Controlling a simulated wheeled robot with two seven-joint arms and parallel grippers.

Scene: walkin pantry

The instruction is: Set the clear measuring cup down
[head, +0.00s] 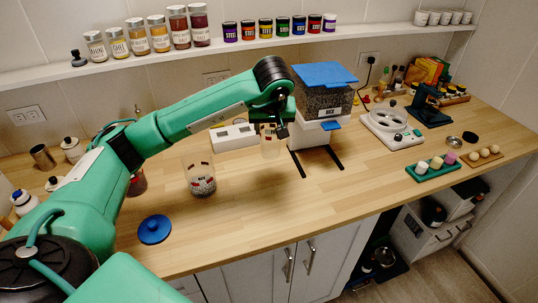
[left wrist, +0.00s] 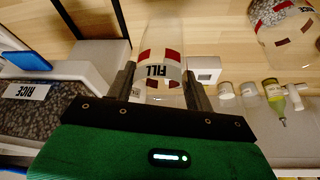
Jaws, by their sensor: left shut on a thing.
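The clear measuring cup (head: 270,147) is held in my left gripper (head: 274,128), just left of the rice dispenser. In the left wrist view the cup (left wrist: 161,50) shows red marks and an upside-down FILL label between the two dark fingers of my left gripper (left wrist: 161,90). The fingers are shut on its sides. The cup looks empty. I cannot tell whether its base touches the wooden counter (head: 260,205). The wrist partly hides the cup's top in the head view. My right gripper is not in view.
The rice dispenser (head: 325,97) with a blue lid stands right of the cup. A clear jar (head: 201,180) with dark contents stands front-left of it. A blue round lid (head: 154,229) lies near the front edge. A white box (head: 233,136) is behind. The front-middle counter is clear.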

